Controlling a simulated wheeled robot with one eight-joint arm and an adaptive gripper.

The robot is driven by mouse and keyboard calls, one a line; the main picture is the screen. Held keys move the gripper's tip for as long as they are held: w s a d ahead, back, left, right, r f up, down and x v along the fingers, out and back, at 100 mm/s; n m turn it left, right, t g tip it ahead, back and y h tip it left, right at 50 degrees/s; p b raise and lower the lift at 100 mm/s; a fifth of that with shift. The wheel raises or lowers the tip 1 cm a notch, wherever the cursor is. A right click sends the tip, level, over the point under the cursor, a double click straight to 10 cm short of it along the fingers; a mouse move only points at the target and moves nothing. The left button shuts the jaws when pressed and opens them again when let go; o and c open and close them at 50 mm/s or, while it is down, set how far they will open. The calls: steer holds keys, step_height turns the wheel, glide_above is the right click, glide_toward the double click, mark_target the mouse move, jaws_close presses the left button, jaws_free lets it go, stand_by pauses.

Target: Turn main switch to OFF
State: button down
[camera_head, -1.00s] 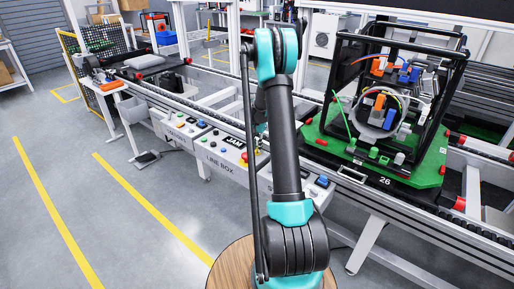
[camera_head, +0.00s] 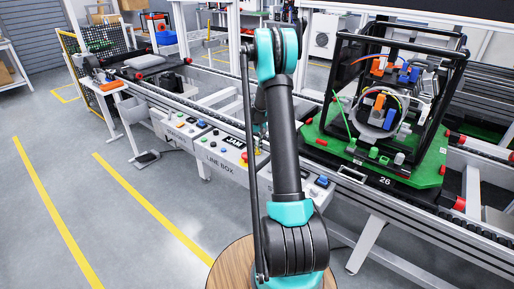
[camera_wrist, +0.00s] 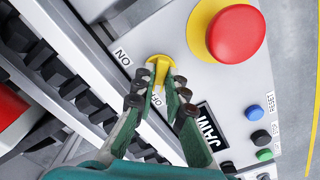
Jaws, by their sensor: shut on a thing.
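The main switch is a yellow rotary knob (camera_wrist: 158,66) on the grey control panel in the wrist view. An ON label (camera_wrist: 122,57) is at its upper left, and an OFF label (camera_wrist: 156,118) lies below it, partly covered by the fingers. My gripper (camera_wrist: 160,84) is shut on the knob, with a finger on each side. The visible part of the knob runs roughly up and down in the picture, its lower end towards the OFF label. The fingers hide part of it, so its exact setting is hard to read. In the head view my arm hides the switch.
A large red emergency button on a yellow base (camera_wrist: 235,34) sits close to the right of the switch. A black JAM display (camera_wrist: 209,128) and several small buttons are below it. Conveyor rails run along the left. A green pallet (camera_head: 428,176) stands on the conveyor.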

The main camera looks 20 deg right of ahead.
mark_target(257, 149)
stand_by(0.3)
steer(key=c, duration=1.6)
jaws_free()
steer(key=shift+o, duration=0.2)
steer(key=shift+r, duration=0.1)
step_height(257, 149, up, 12)
